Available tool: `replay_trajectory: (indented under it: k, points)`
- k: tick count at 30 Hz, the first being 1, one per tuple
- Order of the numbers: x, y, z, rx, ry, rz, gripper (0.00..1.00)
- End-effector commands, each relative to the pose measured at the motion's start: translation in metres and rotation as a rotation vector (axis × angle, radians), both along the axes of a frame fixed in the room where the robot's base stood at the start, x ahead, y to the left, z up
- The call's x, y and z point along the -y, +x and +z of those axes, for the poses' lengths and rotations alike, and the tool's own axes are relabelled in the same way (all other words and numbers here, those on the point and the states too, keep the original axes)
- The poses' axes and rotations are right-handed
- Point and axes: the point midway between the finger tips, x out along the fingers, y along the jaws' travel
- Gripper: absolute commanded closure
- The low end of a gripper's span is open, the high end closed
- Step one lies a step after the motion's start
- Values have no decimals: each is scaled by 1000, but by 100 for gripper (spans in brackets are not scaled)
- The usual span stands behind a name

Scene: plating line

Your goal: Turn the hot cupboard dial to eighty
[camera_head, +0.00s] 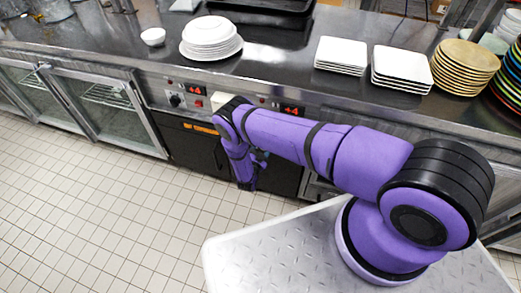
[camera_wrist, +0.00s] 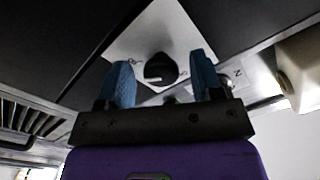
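A round black dial (camera_wrist: 160,68) sits on a pale metal panel in the wrist view, with small markings around it too blurred to read. It appears between the two blue fingers of my gripper (camera_wrist: 162,78), which are spread apart with nothing between them; the gap to the dial is unclear. My gripper (camera_head: 246,184) hangs low before the cupboard front, mostly hidden by my arm. I cannot tell which panel the wrist view shows.
White plates (camera_head: 211,40), square plates (camera_head: 341,53) and tan plates (camera_head: 464,68) stand on the steel counter (camera_head: 270,62) above. The tiled floor (camera_head: 110,200) at left is clear.

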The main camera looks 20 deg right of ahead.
Motion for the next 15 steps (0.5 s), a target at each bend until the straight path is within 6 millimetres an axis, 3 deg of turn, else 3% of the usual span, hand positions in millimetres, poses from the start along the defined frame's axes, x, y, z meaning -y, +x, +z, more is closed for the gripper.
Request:
replay_trajectory:
  k: [9, 15]
  points:
    - [-1, 0, 1, 2, -2, -1, 39]
    - [-14, -18, 1, 2, -1, 0, 39]
